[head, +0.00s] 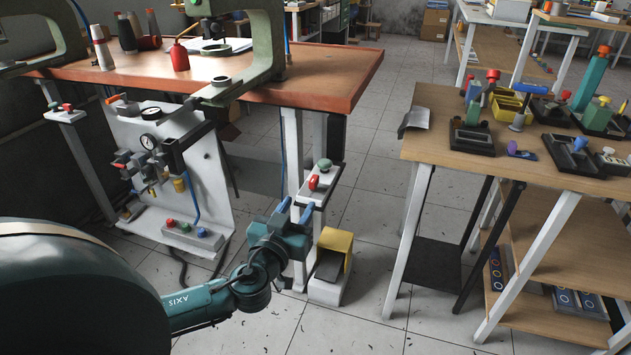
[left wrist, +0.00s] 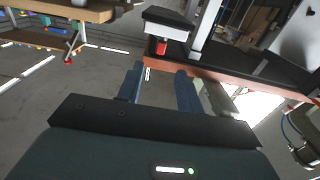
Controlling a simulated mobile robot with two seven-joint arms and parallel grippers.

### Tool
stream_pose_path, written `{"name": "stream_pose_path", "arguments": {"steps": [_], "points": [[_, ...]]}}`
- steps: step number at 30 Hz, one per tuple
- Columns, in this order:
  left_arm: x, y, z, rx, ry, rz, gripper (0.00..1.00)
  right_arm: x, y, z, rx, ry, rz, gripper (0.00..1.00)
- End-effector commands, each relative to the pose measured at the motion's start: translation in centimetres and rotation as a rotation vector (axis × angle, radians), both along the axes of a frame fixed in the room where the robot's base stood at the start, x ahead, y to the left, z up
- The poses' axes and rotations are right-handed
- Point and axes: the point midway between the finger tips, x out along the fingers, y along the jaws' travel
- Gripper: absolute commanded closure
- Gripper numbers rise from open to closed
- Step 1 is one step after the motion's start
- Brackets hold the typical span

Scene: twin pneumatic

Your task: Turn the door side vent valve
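I cannot tell which of these is the door side vent valve. My left gripper (head: 296,211) is open and empty, right of the panel and just below a button box (head: 320,185) with red and green buttons. In the left wrist view its two blue fingers (left wrist: 160,80) are apart, near a red button (left wrist: 162,47). My right gripper is out of view.
A white bench leg (head: 292,150) stands between the panel and the button box. A yellow-covered pedal (head: 333,258) is on the floor near my left gripper. A wooden table (head: 430,140) with several parts stands at right. Tiled floor between is clear.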

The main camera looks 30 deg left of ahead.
Motion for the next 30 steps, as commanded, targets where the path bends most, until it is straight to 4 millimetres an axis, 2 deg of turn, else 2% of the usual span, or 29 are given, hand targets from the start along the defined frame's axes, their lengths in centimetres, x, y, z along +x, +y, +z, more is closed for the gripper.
{"name": "stream_pose_path", "arguments": {"steps": [9, 15, 21, 30], "points": [[6.1, 1.5, 0.1, 0.002, -0.001, 0.001, 0.64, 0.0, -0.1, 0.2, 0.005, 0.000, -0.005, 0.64], [9.0, 2.2, 0.0, 0.001, 0.001, 0.000, 0.64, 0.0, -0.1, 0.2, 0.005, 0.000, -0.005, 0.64], [10.3, 2.5, -0.1, -0.001, 0.003, 0.000, 0.64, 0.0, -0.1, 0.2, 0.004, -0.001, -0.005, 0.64], [10.5, 2.5, -0.1, -0.001, 0.004, -0.001, 0.64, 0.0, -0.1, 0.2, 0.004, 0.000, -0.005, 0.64]]}}
